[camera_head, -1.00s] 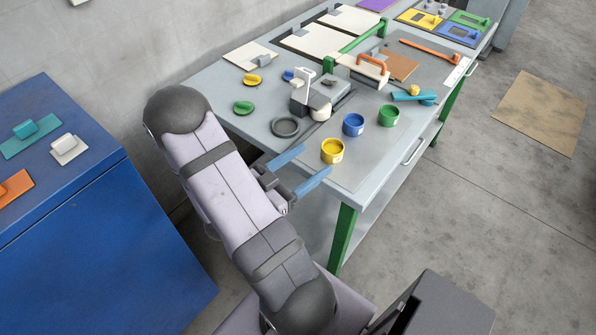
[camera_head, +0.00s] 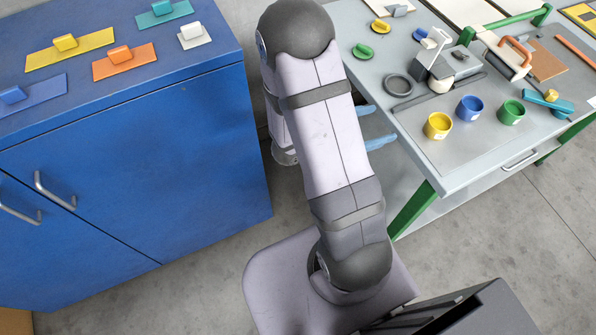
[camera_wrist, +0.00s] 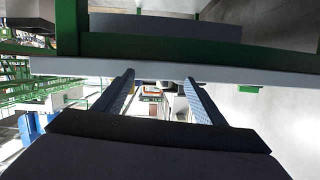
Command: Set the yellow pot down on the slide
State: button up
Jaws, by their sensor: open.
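The yellow pot (camera_head: 438,126) stands upright on the workbench near its front-left edge, in the head view. My gripper (camera_head: 380,124) is left of the bench edge, apart from the pot, with its blue fingers pointing toward the bench. The arm hides the gripper's body. In the wrist view my gripper (camera_wrist: 159,76) shows its two fingers apart with nothing held between them. A dark strip (camera_head: 412,101) runs from near the grey ring toward the white and grey device; I cannot tell whether it is the slide. The pot cannot be made out in the wrist view.
A blue pot (camera_head: 469,108) and a green pot (camera_head: 511,112) stand right of the yellow one. A grey ring (camera_head: 398,85) and a white and grey device (camera_head: 436,66) are behind. The bench edge (camera_wrist: 200,72) crosses the wrist view. A blue cabinet (camera_head: 130,150) stands at left.

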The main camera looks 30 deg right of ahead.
jog(key=w+a+f+n+t+y, duration=0.3)
jog(key=w+a+n+t+y, duration=0.15)
jog(key=w+a+y, duration=0.4)
jog(key=w+a+n+t+y, duration=0.1)
jog(key=w+a+n+y, duration=0.3)
jog(key=a, duration=0.9)
jog(key=s+a+r+n+g+y, duration=0.1)
jog(key=s+a+n+g, duration=0.1)
jog(key=s+n, duration=0.3)
jog(key=s+a+r+n+g+y, duration=0.1)
jog(key=s+n+g, duration=0.3)
jog(key=s, duration=0.8)
jog(key=shift+s+a+r+n, duration=0.35)
jog(key=shift+a+r+n, duration=0.1)
jog(key=shift+r, duration=0.35)
